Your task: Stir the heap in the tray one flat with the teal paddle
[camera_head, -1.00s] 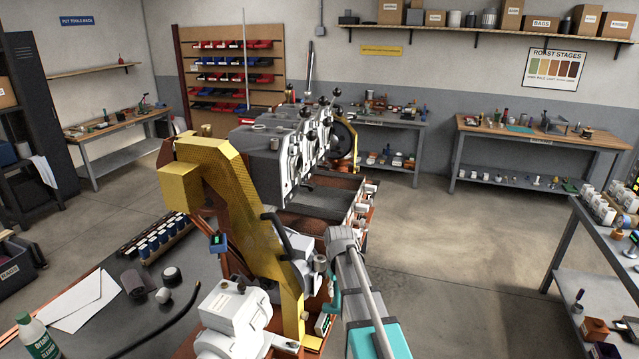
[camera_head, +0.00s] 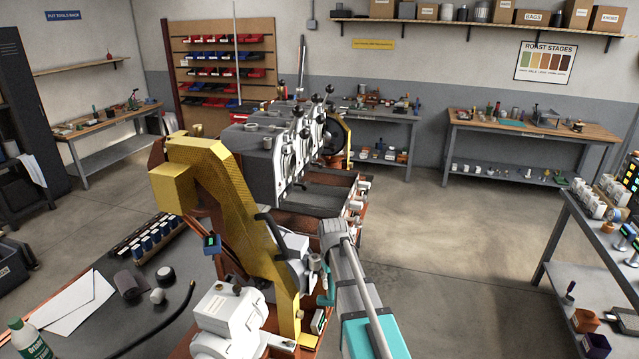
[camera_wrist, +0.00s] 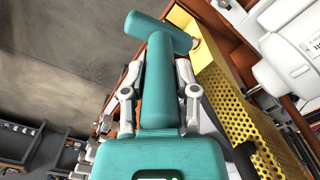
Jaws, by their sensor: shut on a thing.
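The teal paddle (camera_wrist: 158,105) has a thick handle and a crossbar end, and it fills the middle of the wrist view. My gripper (camera_wrist: 158,72) is shut on it, one finger on each side of the handle. In the head view a small piece of the teal paddle (camera_head: 326,297) shows beside my arm, next to the yellow perforated guard. The roaster (camera_head: 262,160) stands beyond, with a dark open tray (camera_head: 322,199) at its front. I cannot tell which tray is tray one, and no heap shows clearly.
The yellow perforated guard (camera_head: 225,195) stands close to the paddle; it also shows in the wrist view (camera_wrist: 232,95). Side benches (camera_head: 530,127) line the walls. The floor (camera_head: 455,230) to the right is clear.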

